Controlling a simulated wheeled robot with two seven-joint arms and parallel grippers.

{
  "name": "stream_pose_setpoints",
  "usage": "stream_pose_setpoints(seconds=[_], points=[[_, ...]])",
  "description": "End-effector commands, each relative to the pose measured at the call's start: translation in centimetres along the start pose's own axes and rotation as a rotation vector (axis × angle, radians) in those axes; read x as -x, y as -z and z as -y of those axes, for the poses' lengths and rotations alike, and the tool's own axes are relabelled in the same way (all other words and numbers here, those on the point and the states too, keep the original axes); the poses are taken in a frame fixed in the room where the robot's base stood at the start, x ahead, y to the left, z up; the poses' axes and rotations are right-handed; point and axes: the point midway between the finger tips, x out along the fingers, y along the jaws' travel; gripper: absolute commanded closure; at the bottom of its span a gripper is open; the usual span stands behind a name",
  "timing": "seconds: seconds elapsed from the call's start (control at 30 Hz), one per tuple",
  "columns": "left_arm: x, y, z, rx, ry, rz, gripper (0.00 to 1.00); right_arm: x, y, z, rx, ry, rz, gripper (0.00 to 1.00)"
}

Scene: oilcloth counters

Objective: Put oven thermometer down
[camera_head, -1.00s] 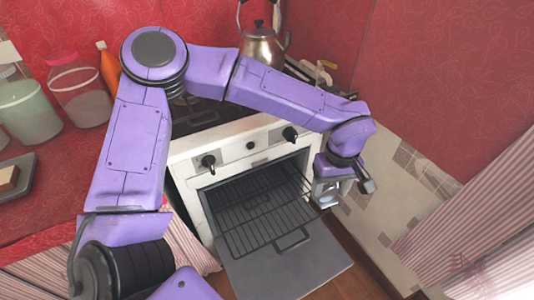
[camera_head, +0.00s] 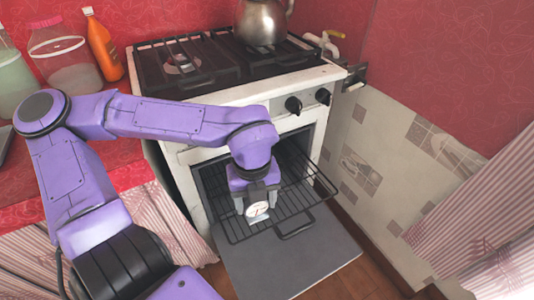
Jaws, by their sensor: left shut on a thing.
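The oven thermometer (camera_head: 257,210) is a small piece with a round white dial. My left gripper (camera_head: 257,206) is shut on it, pointing down over the oven rack. The black wire oven rack (camera_head: 297,196) is pulled partly out above the lowered grey oven door (camera_head: 290,262). The thermometer is at or just above the rack bars; I cannot tell whether it touches them. The white oven (camera_head: 185,160) stands open behind my gripper. My right gripper is not in view.
A kettle (camera_head: 261,22) stands on the black stove top (camera_head: 205,65). Oven knobs (camera_head: 293,104) stick out above the opening. An orange bottle (camera_head: 103,48) and glass jars (camera_head: 66,60) stand on the red counter at left. The rack's right side is clear.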

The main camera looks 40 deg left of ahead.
Motion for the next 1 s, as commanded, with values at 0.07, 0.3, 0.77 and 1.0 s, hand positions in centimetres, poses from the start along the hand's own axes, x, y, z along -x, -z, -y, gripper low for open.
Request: stream_pose_setpoints(seconds=[0.07,0.3,0.77,1.0], points=[[-0.2,0.1,-0.1,0.045,-0.001,0.002,0.68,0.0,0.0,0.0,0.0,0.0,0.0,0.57],[-2.2,-2.2,1.7,0.068,-0.006,0.011,0.68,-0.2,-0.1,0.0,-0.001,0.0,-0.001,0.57],[-9.0,-9.2,8.4,0.063,-0.003,0.002,0.68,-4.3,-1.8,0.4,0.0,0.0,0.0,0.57],[-11.4,-10.2,9.2,0.061,-0.002,0.001,0.68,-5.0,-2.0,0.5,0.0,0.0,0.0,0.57]])
